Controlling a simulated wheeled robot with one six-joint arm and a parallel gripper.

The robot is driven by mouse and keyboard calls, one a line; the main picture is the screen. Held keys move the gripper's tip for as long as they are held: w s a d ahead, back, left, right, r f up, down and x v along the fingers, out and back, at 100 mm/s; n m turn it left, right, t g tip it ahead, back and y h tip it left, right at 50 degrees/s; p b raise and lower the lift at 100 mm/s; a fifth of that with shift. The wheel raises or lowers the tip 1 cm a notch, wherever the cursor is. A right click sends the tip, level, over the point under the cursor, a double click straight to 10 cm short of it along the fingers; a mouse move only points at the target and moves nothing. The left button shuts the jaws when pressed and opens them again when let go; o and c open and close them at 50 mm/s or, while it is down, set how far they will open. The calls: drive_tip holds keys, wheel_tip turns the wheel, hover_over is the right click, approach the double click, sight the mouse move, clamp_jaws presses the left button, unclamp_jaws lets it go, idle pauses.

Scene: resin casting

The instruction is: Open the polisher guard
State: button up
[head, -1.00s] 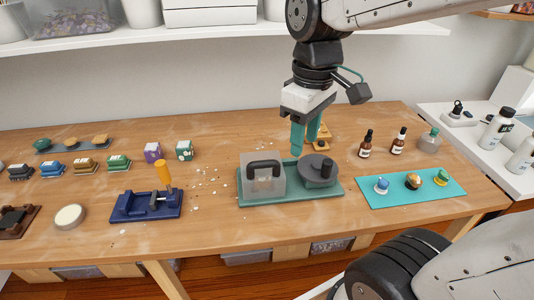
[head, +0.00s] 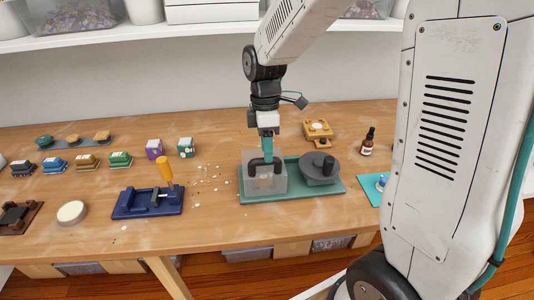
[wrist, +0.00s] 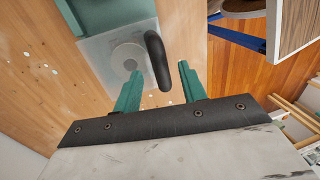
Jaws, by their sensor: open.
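The polisher has a teal base (head: 250,199) on the wooden bench. Its guard (head: 277,184) is a translucent box on the left of the base, and it looks closed. A dark arched handle (head: 265,162) is on the guard. A round grey part (head: 319,170) sits on the right of the base. My gripper (head: 267,160) points down at the handle. In the wrist view, the open teal fingers of my gripper (wrist: 160,68) are on either side of the dark handle (wrist: 157,60), with gaps visible. A round disc shows through the clear guard (wrist: 95,52).
A blue vise (head: 148,202) with an orange handle stands to the left. A yellow-brown stand (head: 318,130) and a dark bottle (head: 367,141) are behind right. My own arm hides the bench's right end. White crumbs lie left of the polisher.

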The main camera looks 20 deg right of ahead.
drive_tip(key=shift+s+f, duration=0.2)
drive_tip(key=shift+f, duration=0.85)
clamp_jaws()
drive_tip(key=shift+a, duration=0.1)
drive_tip(key=shift+w+r, duration=0.1)
drive_tip(key=shift+w, duration=0.05)
